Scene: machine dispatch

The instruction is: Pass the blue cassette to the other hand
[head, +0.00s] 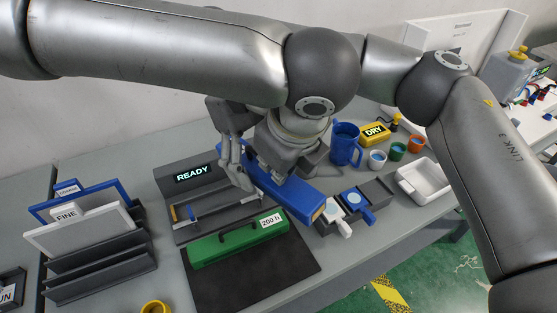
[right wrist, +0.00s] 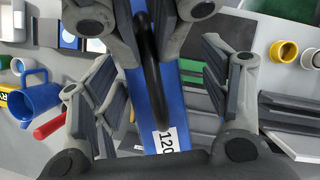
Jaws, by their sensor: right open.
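The blue cassette (head: 296,196) is long, with a dark handle and a white "120" label (right wrist: 166,140) that shows in the right wrist view. It appears to be held above the bench, slanting across the middle of the head view. My left gripper (head: 277,166) is shut on it along its middle; its fingers also show at the top of the right wrist view (right wrist: 150,18). My right gripper (head: 236,160) is open, its fingers on either side of the cassette's far, labelled end. In the right wrist view gaps show between these fingers and the cassette.
A green cassette (head: 225,243) labelled "200 h" lies on a dark mat (head: 250,285). A "READY" fixture (head: 178,190) stands behind it. A rack with "FINE" and "COARSE" plates (head: 100,265) is at left. A blue mug (head: 345,146), small cups and a white tray (head: 424,182) stand right.

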